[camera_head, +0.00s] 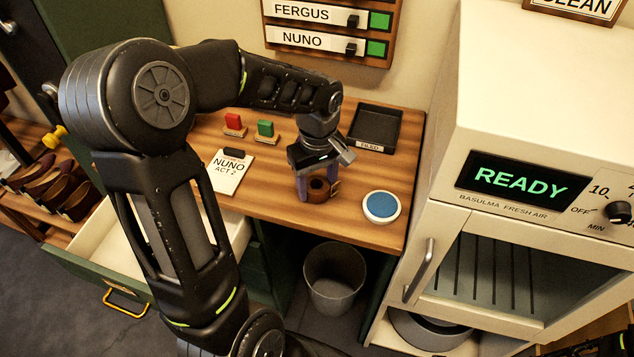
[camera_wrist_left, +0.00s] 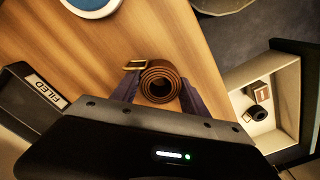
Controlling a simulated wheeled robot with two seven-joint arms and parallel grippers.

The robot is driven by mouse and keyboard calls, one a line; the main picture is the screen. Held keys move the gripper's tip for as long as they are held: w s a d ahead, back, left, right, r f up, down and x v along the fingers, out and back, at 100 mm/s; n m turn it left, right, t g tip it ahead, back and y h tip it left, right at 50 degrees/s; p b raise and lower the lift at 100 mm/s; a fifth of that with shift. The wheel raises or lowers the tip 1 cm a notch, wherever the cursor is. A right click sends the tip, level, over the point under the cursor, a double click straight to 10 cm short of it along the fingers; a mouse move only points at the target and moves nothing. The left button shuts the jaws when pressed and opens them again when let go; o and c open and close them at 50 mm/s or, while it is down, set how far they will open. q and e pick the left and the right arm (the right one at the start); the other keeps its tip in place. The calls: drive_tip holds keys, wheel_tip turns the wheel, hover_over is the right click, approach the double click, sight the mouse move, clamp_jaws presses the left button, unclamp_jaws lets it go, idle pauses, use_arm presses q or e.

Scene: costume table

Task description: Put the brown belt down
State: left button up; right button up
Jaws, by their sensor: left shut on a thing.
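The brown belt (camera_head: 318,189) is rolled into a coil with a brass buckle. It is on or just above the wooden table, left of a blue round pad; I cannot tell whether it touches the wood. My left gripper (camera_head: 317,188) points down with its two purple fingers shut on the coil. In the left wrist view the coil (camera_wrist_left: 160,82) sits between the fingers of my left gripper (camera_wrist_left: 156,92), with the buckle at its upper left. My right gripper is not in view.
The table (camera_head: 352,225) also holds a blue pad (camera_head: 381,206), a black FILED tray (camera_head: 374,128), a NUNO card (camera_head: 229,174), and red (camera_head: 233,122) and green (camera_head: 265,130) pieces. An open drawer (camera_head: 106,232) is at left, a bin (camera_head: 334,277) below, a READY cabinet (camera_head: 541,118) at right.

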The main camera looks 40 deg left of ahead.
use_arm(q)
drive_tip(key=shift+f, duration=0.15)
drive_tip(key=o, duration=1.5)
wheel_tip(320, 180, up, 12)
drive_tip(key=shift+r, duration=0.2)
drive_tip(key=shift+d, duration=0.1)
